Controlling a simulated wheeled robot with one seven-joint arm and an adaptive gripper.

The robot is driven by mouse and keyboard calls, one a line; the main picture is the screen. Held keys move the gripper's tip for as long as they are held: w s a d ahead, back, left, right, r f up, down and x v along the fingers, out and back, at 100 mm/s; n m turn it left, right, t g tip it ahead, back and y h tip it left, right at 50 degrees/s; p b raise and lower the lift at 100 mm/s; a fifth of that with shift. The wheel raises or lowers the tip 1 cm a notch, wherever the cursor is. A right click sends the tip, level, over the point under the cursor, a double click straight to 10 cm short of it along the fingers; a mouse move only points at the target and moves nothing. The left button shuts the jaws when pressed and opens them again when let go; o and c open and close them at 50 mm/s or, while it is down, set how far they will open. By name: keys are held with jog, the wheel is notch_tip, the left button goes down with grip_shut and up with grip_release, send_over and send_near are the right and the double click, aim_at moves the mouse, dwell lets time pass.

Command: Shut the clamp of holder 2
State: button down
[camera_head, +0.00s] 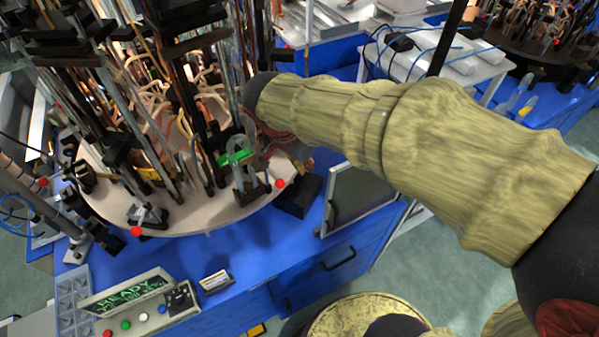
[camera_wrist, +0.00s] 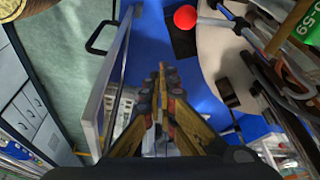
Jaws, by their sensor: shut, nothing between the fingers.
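On the pale round turntable (camera_head: 190,222), a dark holder with a green clip (camera_head: 236,157) stands near the right rim, beside a red ball (camera_head: 280,184). Another dark holder (camera_head: 148,213) stands at the front rim. No number can be read on either, so I cannot tell which is holder 2 or how its clamp stands. In the wrist view my gripper (camera_wrist: 165,72) is shut and empty, pointing over the blue bench top, left of the turntable rim (camera_wrist: 215,75). In the head view my sleeved arm ends right of the turntable; the fingers cannot be made out.
Glass tubes and rods (camera_head: 160,120) crowd the turntable. A framed panel (camera_head: 358,194) stands upright at the bench's right edge and shows left of my fingers in the wrist view (camera_wrist: 105,85). A control box reading READY (camera_head: 130,298) sits at the front.

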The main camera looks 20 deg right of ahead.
jog(key=w+p+v, duration=0.1)
jog(key=p+v, duration=0.1)
jog(key=v, duration=0.7)
jog(key=shift+a+r, duration=0.45)
jog(key=shift+r, duration=0.05)
jog(key=s+f+n+y, duration=0.3)
jog(key=s+n, duration=0.3)
jog(key=n, duration=0.5)
jog(key=s+d+r+t, duration=0.2)
jog(key=s+d+t, duration=0.1)
jog(key=s+d, duration=0.5)
jog(key=shift+d, duration=0.25)
